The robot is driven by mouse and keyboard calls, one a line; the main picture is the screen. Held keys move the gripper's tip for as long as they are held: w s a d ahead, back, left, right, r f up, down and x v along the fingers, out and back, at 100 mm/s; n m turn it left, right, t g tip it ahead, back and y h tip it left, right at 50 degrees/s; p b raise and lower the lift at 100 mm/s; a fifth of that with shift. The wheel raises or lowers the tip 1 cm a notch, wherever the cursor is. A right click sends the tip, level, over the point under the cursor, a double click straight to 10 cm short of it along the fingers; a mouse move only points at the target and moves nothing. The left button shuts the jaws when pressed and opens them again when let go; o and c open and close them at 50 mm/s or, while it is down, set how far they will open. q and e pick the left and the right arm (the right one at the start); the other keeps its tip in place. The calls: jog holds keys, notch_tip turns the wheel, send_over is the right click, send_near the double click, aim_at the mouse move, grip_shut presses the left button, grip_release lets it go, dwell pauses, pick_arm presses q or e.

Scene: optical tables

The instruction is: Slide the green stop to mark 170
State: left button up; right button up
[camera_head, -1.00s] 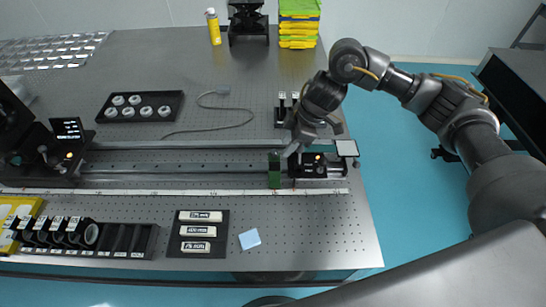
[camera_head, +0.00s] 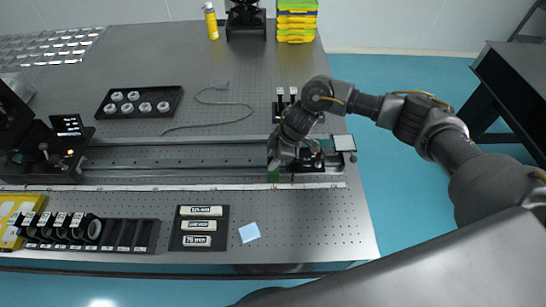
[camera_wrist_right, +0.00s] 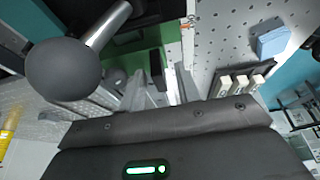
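The green stop (camera_head: 273,176) stands at the right part of the rail (camera_head: 180,164), by the white scale strip (camera_head: 150,187). The scale numbers are too small to read, so I cannot make out mark 170. My right gripper (camera_head: 280,157) is low over the stop and hides most of it. In the right wrist view, the green stop (camera_wrist_right: 120,56) lies just beyond my right gripper (camera_wrist_right: 160,88). Its fingers look apart, with a dark upright piece between them; I see no clear grip. My left gripper is not in view.
A black carriage (camera_head: 310,163) sits right of the stop, close to my gripper. A dark stage with a small display (camera_head: 68,125) stands at the rail's left end. A black label holder (camera_head: 198,228) and a blue pad (camera_head: 249,233) lie in front. The rail's middle is clear.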

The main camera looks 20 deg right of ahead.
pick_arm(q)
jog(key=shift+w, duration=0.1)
pick_arm(e)
jog(key=shift+f, duration=0.1)
grip_shut()
